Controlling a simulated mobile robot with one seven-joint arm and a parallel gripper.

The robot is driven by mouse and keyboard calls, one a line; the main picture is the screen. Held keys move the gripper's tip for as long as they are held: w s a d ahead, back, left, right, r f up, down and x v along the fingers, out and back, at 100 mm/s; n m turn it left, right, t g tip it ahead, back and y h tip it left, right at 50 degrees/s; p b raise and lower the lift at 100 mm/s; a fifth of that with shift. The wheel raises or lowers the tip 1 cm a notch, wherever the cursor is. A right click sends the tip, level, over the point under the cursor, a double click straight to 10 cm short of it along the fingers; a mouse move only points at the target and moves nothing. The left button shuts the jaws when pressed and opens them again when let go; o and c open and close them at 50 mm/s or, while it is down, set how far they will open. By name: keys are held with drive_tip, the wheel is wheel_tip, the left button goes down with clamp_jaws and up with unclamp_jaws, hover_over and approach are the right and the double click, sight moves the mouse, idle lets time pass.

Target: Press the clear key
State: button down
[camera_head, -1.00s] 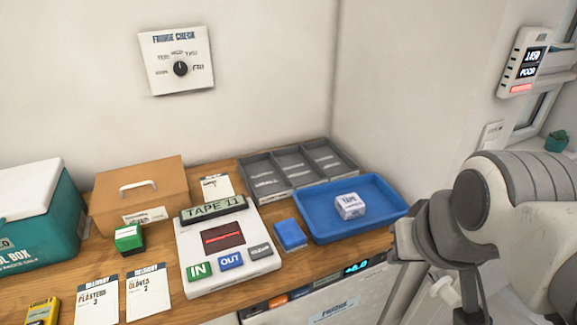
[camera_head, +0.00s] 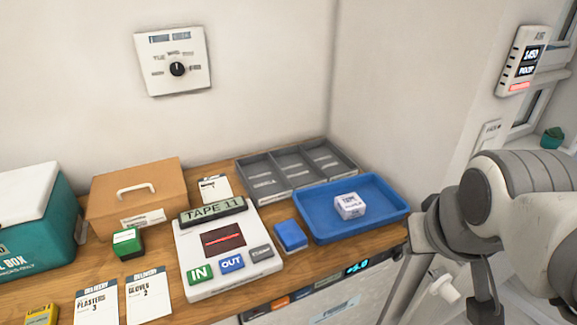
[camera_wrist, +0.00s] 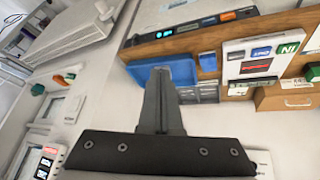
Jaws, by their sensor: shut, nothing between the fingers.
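The white keypad unit (camera_head: 235,279) lies on the wooden counter, with a display reading "TAPE 11" (camera_head: 212,211) and a dark window with a red line. The grey clear key (camera_head: 260,254) is at its front right, beside the blue OUT key (camera_head: 231,263) and the green IN key (camera_head: 200,273). The unit also shows upside down at upper right in the wrist view (camera_wrist: 272,72). My gripper (camera_wrist: 160,72) is shut and empty, in the air well away from the keys. In the head view only my arm shows at right; the fingers cannot be made out.
A blue tray (camera_head: 389,217) holding a white tape box (camera_head: 349,206) stands right of the unit. A blue block (camera_head: 291,236) lies between them. A grey divided tray (camera_head: 244,172) is behind. Left are a cardboard box (camera_head: 165,187), a green-topped box (camera_head: 127,242) and delivery cards (camera_head: 148,296).

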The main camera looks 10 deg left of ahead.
drive_tip(key=w+a+f+n+t, duration=0.1)
drive_tip(key=w+a+n, duration=0.1)
drive_tip(key=w, duration=0.3)
drive_tip(key=w+a+f+n, duration=0.2)
drive_tip(key=w+n, duration=0.1)
drive_tip(key=w, duration=0.1)
drive_tip(key=n+y, duration=0.7)
drive_tip(key=n, duration=0.5)
hover_over(265, 254)
wheel_tip(265, 254, down, 11)
wheel_tip(265, 254, down, 9)
drive_tip(key=b, duration=0.8)
drive_tip(key=shift+r, duration=0.15)
drive_tip(key=shift+f+b, duration=0.4)
drive_tip(key=shift+b, duration=0.2)
